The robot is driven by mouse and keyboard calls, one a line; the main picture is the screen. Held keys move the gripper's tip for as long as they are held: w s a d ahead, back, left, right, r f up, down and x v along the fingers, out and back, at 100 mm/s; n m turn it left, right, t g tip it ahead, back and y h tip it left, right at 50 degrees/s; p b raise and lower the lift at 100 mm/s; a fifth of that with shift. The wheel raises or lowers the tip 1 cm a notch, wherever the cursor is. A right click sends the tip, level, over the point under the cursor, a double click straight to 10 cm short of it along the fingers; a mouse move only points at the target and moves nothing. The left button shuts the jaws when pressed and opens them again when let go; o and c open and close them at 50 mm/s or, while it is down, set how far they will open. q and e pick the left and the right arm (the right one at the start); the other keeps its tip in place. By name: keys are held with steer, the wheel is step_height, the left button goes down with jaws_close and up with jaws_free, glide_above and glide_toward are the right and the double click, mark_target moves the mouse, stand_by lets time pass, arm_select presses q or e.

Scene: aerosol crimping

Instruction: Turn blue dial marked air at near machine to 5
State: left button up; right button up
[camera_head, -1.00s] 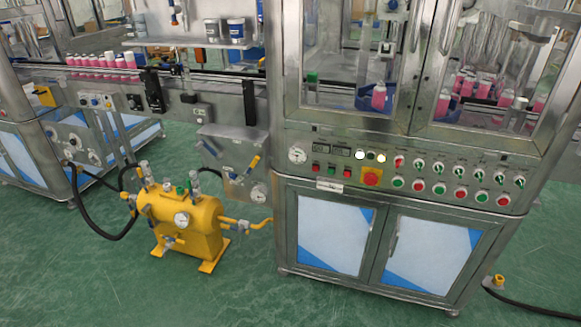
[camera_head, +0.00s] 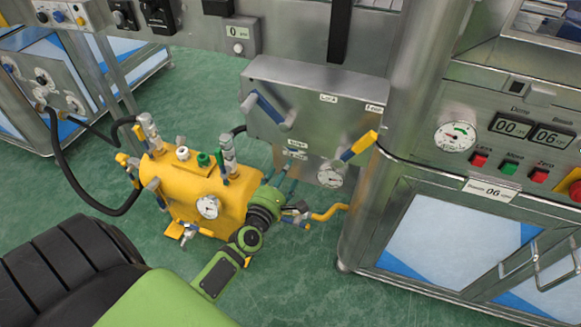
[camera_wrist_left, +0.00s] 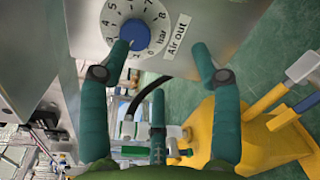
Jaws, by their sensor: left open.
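The blue dial (camera_wrist_left: 135,33) is a blue knob on a white numbered scale marked bar, with an "Air out" label (camera_wrist_left: 176,35) beside it, in the left wrist view. My left gripper (camera_wrist_left: 162,52) is open and empty, its fingers spread in front of the dial plate. One fingertip overlaps the lower end of the blue knob; I cannot tell whether they touch. In the head view the left gripper (camera_head: 283,178) is at the lower edge of the steel panel (camera_head: 315,88); I cannot make out the blue dial there. My right gripper is out of view.
A yellow tank (camera_head: 185,185) with valves and a gauge stands close to the left gripper. The machine cabinet (camera_head: 440,230) stands at right.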

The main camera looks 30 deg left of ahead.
arm_select(q)
steer(key=w+a+r+n, duration=0.2)
steer(key=w, duration=0.5)
steer(key=shift+w+a+r+t+y, duration=0.15)
steer(key=shift+a+r+t+y, duration=0.15)
steer(key=shift+y, duration=0.1)
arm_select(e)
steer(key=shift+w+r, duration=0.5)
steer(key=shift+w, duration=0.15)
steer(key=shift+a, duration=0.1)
arm_select(q)
steer(key=c, duration=1.2)
